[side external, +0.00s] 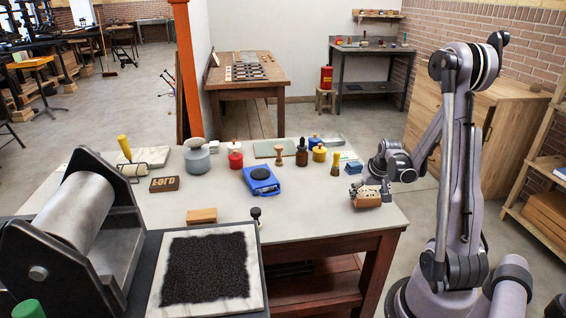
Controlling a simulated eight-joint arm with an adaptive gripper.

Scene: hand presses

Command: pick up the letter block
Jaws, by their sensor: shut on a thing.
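A dark brown letter block (164,184) with pale raised letters lies on the left part of the grey table, apart from my gripper. My gripper (369,188) is at the table's right end, pointing down. It is shut on a small brown wooden block (368,201) with a paler, speckled upper part. The fingers cover part of this block, and I cannot make out any letters on it. I cannot tell whether it touches the tabletop or hangs just above it.
A roller press (75,235) and an inked slab (208,268) fill the front left. A blue tin (261,181), a tan block (201,216) and several bottles and stamps stand on the table (320,215). The front right tabletop is mostly clear.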

